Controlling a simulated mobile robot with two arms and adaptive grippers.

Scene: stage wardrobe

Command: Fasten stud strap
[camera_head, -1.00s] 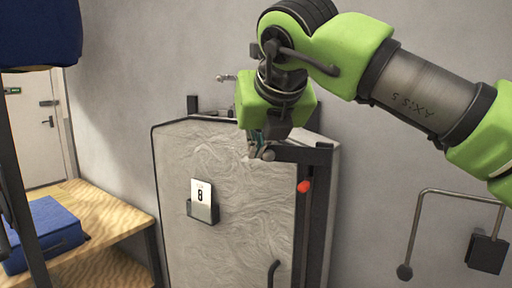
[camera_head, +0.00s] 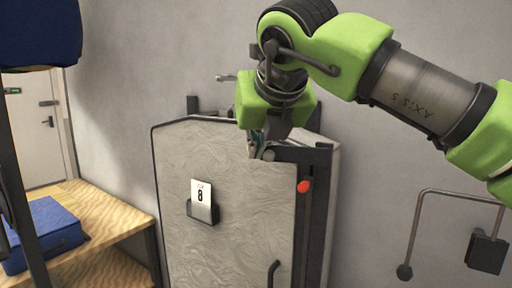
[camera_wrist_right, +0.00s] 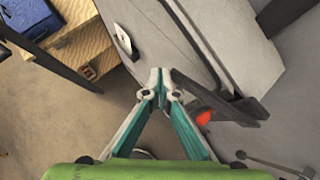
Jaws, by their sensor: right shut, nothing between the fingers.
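A pale grey cabinet-like unit (camera_head: 180,165) with a patterned front and dark edging stands against the wall. A dark strap-like bar (camera_head: 290,154) runs along its upper right corner to a dark upright (camera_head: 319,210). A round orange-red piece (camera_head: 304,186) sits just below the bar; it also shows in the right wrist view (camera_wrist_right: 204,118). My right gripper (camera_head: 262,152) points down at the top edge by the bar's left end. Its fingertips meet in the right wrist view (camera_wrist_right: 161,84), shut and empty. I cannot tell whether they touch the bar. No separate stud can be made out. My left gripper is out of view.
A card in a holder (camera_head: 203,212) and a dark handle (camera_head: 272,272) are on the front. A wooden bench (camera_head: 105,210) with a blue case (camera_head: 45,232) is at left. A bent metal rail (camera_head: 415,225) is on the right wall. A blue object (camera_head: 40,35) hangs upper left.

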